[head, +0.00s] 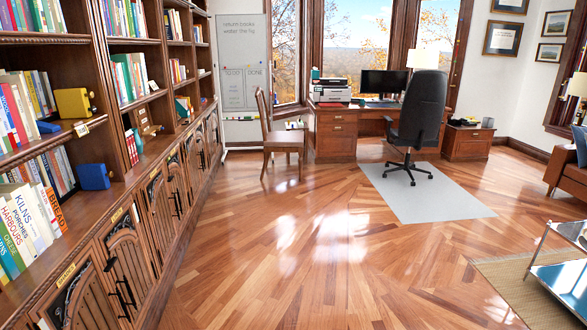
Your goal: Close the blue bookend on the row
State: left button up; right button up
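A blue block that looks like the bookend (94,177) stands on the counter-level shelf of the bookcase at the left. It is to the right of and behind a row of upright and leaning books (28,222), with "KILNS", "HARBOURS" and "BREAD" on their spines. A gap seems to lie between it and the nearest books. A smaller blue piece (48,127) lies on the shelf above, near a yellow block (74,102); I cannot tell if it is a bookend too. Neither of my grippers is in view.
The bookcase's lower cabinets (125,262) with black handles run along the left. Wooden floor (300,250) in the middle is clear. A wooden chair (281,138), desk (340,132) and black office chair (420,115) stand at the back. A glass table (565,275) is at right.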

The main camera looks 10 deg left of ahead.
aim_at(90, 177)
jog(key=u, duration=0.25)
jog(key=i, duration=2.05)
jog(key=u, duration=1.4)
jog(key=i, duration=1.45)
jog(key=u, duration=1.2)
